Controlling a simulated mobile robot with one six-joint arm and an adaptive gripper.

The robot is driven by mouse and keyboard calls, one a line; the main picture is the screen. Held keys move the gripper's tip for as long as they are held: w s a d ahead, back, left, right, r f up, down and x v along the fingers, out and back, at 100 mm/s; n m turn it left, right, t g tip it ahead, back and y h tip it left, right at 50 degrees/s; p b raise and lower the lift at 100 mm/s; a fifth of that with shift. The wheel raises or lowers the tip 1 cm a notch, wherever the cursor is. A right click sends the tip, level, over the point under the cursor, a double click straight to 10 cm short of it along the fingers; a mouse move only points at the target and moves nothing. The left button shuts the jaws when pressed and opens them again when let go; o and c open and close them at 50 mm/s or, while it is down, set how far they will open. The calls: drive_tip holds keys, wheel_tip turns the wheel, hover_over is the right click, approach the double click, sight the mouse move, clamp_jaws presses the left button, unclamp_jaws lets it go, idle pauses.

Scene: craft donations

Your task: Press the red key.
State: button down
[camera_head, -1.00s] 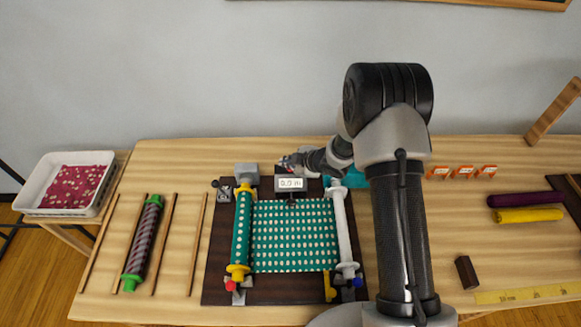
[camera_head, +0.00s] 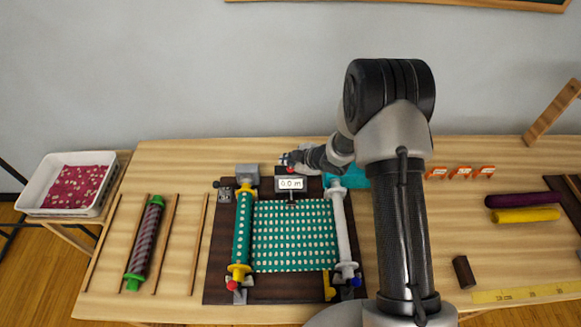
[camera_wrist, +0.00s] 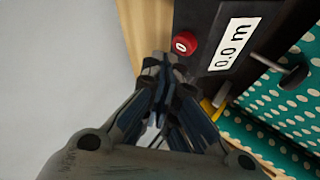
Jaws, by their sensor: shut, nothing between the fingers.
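The red key (camera_wrist: 184,44) is a round button marked "0" on a dark box. The box carries a white display (camera_wrist: 233,46) reading "0.0 m", which also shows in the head view (camera_head: 291,184). My gripper (camera_wrist: 166,62) is shut and empty. In the wrist view its fingertips are just below and left of the red key in the picture; I cannot tell the height gap, and no contact is clear. In the head view my gripper (camera_head: 288,160) is at the back of the dark box, and a small red spot (camera_head: 291,168) shows beside it.
Dotted teal fabric (camera_head: 292,235) is stretched between a teal roll (camera_head: 243,228) and a white roller (camera_head: 343,230) in front of the box. A grey block (camera_head: 247,174) stands left of the box. A white bin (camera_head: 45,202) is at the far left.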

sight(289, 169)
drive_tip(key=shift+r+p, duration=1.95)
drive_tip(key=shift+r, duration=0.6)
drive_tip(key=shift+f, duration=0.1)
